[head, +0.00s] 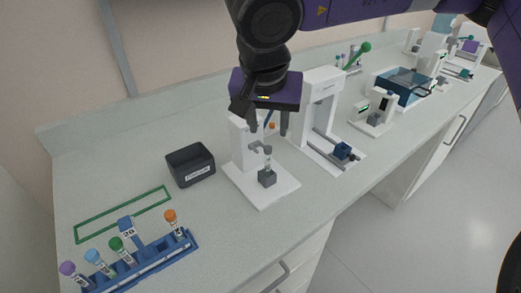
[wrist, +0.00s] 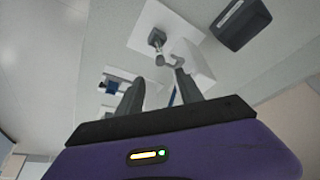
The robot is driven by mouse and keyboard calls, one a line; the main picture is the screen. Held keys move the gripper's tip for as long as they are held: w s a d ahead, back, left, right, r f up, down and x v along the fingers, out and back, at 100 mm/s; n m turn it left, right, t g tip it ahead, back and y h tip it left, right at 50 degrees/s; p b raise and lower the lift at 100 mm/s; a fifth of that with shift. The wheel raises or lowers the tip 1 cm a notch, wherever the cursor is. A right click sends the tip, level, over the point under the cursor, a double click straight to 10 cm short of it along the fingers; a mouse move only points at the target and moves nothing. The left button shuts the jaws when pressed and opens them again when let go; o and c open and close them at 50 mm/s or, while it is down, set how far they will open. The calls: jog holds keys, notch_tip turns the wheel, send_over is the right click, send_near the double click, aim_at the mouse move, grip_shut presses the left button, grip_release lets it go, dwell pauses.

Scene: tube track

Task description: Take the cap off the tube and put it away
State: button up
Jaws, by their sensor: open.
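A slim tube (head: 267,166) stands upright in the grey block (head: 267,179) of a white station (head: 258,192), below a grey clamp arm; the block also shows in the wrist view (wrist: 157,38). I cannot make out a cap on this tube. My gripper (head: 268,130) is open above the station, fingers pointing down, apart from the tube; its fingers also show in the wrist view (wrist: 158,85). A black labelled box (head: 190,168) stands left of the station.
A blue rack (head: 150,262) at the front left holds several tubes with purple, light blue, green and orange caps. A green outlined rectangle (head: 122,214) on the counter is empty. Another white station (head: 322,120) stands close on the right. Counter in front of the black box is clear.

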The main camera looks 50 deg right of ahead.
aim_at(268, 147)
jog(key=shift+a+p+x, duration=0.15)
jog(key=shift+p+x, duration=0.15)
jog(key=shift+x, duration=1.65)
jog(key=shift+a+p+x, duration=0.1)
jog(key=shift+p+x, duration=0.2)
jog(key=shift+x, duration=1.6)
jog(key=shift+f, duration=0.1)
jog(key=shift+c, duration=0.2)
jog(key=c, duration=0.9)
